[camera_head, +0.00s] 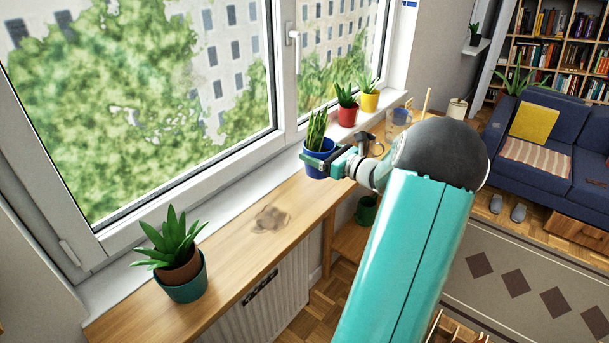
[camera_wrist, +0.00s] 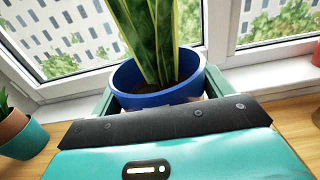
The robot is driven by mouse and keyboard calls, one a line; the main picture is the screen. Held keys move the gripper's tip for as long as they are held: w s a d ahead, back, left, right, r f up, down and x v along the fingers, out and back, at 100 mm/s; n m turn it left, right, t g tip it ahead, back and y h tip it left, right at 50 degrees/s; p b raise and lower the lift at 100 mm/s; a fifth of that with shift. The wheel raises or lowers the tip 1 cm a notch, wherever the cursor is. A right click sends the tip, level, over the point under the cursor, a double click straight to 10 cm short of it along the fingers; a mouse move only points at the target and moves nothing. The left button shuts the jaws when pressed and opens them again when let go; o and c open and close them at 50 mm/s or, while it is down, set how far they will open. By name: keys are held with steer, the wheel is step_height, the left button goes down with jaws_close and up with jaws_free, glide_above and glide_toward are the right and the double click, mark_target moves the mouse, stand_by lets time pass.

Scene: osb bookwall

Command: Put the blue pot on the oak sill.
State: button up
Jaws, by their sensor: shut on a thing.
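The blue pot (camera_head: 318,158) holds a tall, upright snake plant and sits between the jaws of my gripper (camera_head: 326,166). In the wrist view the blue pot (camera_wrist: 160,92) fills the space between the two teal fingers, and my gripper (camera_wrist: 160,98) is shut on it. The pot looks about upright. The oak sill (camera_head: 228,240) runs along under the window. The pot shows over its far part, close to the white window ledge. I cannot tell whether the pot's base touches the oak, as my gripper hides it.
A teal pot with a succulent (camera_head: 186,284) stands at the sill's near end. A red pot (camera_head: 347,115) and a yellow pot (camera_head: 369,101) stand farther along. A brownish smudge (camera_head: 271,219) marks the otherwise clear middle stretch. A green pot (camera_head: 367,210) stands lower down.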

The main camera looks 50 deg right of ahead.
mark_target(316, 148)
steer(key=w+d+f, duration=0.1)
steer(key=w+d, duration=0.1)
steer(key=shift+w+d+f, duration=0.25)
steer(key=shift+d+f, duration=0.1)
steer(key=shift+d, duration=0.05)
steer(key=shift+w+d+f, duration=0.5)
steer(key=shift+d+f, duration=0.1)
steer(key=shift+f, duration=0.85)
steer(key=shift+w+d+f, duration=0.55)
steer(key=shift+f, duration=0.9)
steer(key=shift+w+d+f, duration=0.5)
steer(key=shift+d+f, duration=0.1)
steer(key=shift+f, duration=0.85)
steer(key=shift+f, duration=0.15)
steer(key=o, duration=1.3)
